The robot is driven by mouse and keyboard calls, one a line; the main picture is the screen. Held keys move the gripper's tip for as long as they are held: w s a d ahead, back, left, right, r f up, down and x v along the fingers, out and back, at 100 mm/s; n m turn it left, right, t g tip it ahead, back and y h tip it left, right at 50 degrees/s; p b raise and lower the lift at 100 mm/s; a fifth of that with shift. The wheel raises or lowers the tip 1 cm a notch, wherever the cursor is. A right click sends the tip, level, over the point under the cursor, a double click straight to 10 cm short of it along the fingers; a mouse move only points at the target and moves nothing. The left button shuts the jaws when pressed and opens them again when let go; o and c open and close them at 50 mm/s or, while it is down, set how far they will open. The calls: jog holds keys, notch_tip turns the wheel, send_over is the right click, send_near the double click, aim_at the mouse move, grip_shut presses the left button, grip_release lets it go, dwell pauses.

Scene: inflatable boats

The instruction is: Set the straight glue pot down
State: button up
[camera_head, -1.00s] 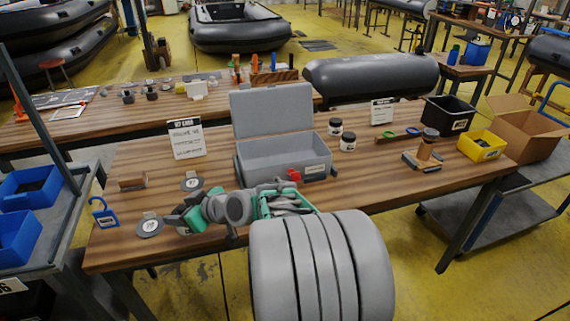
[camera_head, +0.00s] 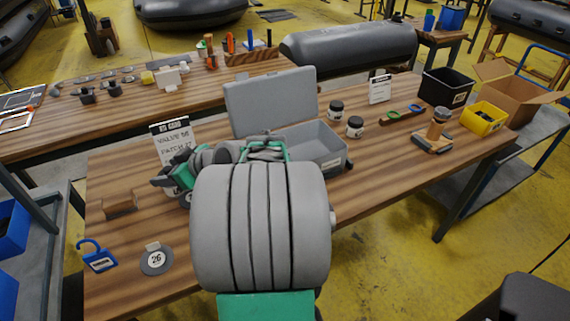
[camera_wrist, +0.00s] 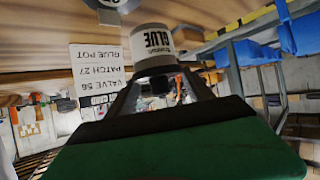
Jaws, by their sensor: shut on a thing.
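The glue pot (camera_wrist: 152,48) is white with dark ends and a GLUE label in the wrist view. My gripper (camera_wrist: 152,88) is shut on it at its dark end, and the pot's other end points toward the wooden table. Whether it touches the table I cannot tell. In the wrist view the card (camera_wrist: 95,65) appears upside down and lists valve 56, patch 27 and glue pot.
An open grey case (camera_head: 325,150) stands right of my gripper. Two jars (camera_head: 336,108) (camera_head: 355,127) stand beyond it. A disc marked 26 (camera_head: 157,259), a blue padlock-shaped item (camera_head: 97,255) and a brown block (camera_head: 120,204) lie at the front left. Bare table surrounds them.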

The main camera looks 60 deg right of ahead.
jog(key=s+d+r+m+h, duration=0.2)
jog(key=s+d+r, duration=0.2)
jog(key=s+d, duration=0.85)
jog(key=s+d+r+m+h, duration=0.15)
jog(key=s+d, duration=0.25)
jog(key=s, duration=0.4)
jog(key=s+d+r+h, duration=0.1)
jog(key=s+d+r, duration=0.1)
jog(key=s+d, duration=0.4)
jog(key=shift+y, duration=0.25)
jog(key=shift+w+d+f+b, duration=0.4)
jog(key=shift+w+f+b, duration=0.7)
jog(key=shift+w+f, duration=1)
jog(key=shift+w+d+f+b, duration=0.35)
jog(key=shift+w+f+b, duration=0.7)
jog(key=shift+w+f, duration=1.1)
jog(key=shift+w+d+f+b, duration=0.4)
jog(key=shift+w+f+b, duration=0.7)
jog(key=shift+w+f, duration=1)
jog(key=shift+s+f, duration=0.2)
